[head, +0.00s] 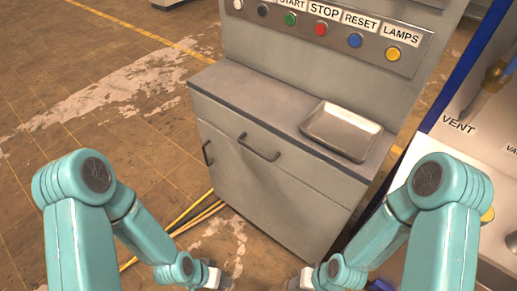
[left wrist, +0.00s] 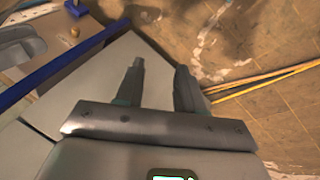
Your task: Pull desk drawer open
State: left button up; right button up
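The grey desk (head: 290,195) stands ahead of me, below a control panel. Its drawer front (head: 315,176) is flush with the desk, so the drawer is shut. A dark bar handle (head: 259,147) is on the drawer front. My left gripper (head: 222,280) is low at the bottom of the head view, in front of the desk and well below the handle. In the left wrist view its two fingers (left wrist: 160,72) are apart with nothing between them. My right gripper (head: 296,284) is at the bottom edge, apart from the handle; its fingers are too small to read.
A metal tray (head: 341,131) sits on the desk top. A second handle (head: 207,153) is on the desk's lower front at left. Yellow cables (head: 197,213) lie on the floor. A blue-edged unit with a VENT label (head: 459,127) stands at right. Floor at left is clear.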

pick_arm(q)
jog(key=w+r+m+t+b, duration=0.1)
jog(key=w+m+t+b, duration=0.1)
jog(key=w+m, duration=0.5)
jog(key=m+t+h+b, duration=0.5)
jog(key=m+t+b, duration=0.4)
jog(key=m+b, duration=0.9)
send_near(258, 152)
jog(key=shift+n, duration=0.8)
jog(key=x, duration=0.5)
jog(key=b+x, duration=0.1)
jog(key=x, duration=0.4)
jog(key=shift+w+f, duration=0.3)
grip_shut()
